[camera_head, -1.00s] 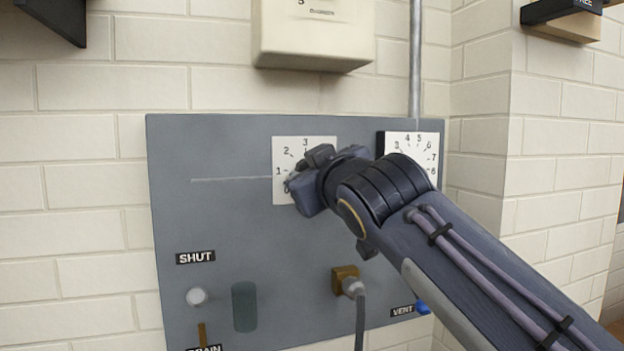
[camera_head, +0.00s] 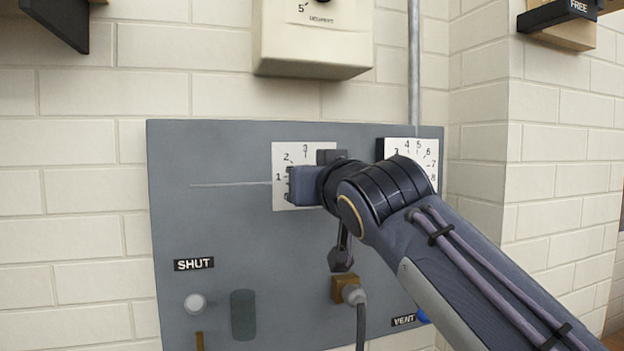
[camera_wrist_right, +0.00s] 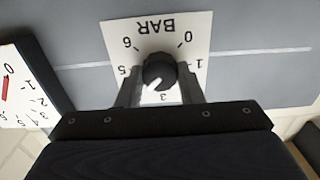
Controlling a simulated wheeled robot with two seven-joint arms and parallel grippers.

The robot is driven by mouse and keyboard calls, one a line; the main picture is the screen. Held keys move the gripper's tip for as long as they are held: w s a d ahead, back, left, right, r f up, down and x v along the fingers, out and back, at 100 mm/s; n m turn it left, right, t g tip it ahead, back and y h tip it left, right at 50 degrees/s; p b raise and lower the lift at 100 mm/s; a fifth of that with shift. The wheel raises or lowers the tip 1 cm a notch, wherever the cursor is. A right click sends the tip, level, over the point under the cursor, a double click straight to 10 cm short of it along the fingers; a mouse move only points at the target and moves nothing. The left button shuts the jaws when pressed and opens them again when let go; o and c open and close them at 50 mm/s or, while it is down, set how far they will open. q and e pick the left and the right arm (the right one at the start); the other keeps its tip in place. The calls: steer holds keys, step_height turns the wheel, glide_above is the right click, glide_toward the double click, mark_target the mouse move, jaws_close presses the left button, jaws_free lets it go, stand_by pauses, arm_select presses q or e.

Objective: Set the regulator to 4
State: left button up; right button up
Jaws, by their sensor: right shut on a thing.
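The regulator is a black knob (camera_wrist_right: 158,70) with a white pointer line, on a white dial plate (camera_head: 290,152) marked BAR, numbered 0 to 6. The right wrist view shows it upside down. The pointer aims lower left there, past the 3 towards the side of the 5. The 4 is hidden by a finger. My right gripper (camera_wrist_right: 160,72) is shut on the knob, one finger on each side. In the head view my right gripper (camera_head: 312,178) covers the knob and the right half of the dial. My left gripper is not in view.
A second numbered dial (camera_head: 432,160) sits to the right, partly behind my arm. A cream box (camera_head: 312,45) hangs above the grey panel (camera_head: 230,150).

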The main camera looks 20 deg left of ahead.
steer(key=shift+a+f, duration=0.1)
steer(key=shift+f, duration=0.1)
steer(key=o, duration=1)
steer(key=shift+r, duration=0.1)
steer(key=shift+c, duration=0.2)
steer(key=b+v, duration=0.2)
steer(key=v, duration=0.6)
steer(key=shift+w, duration=0.1)
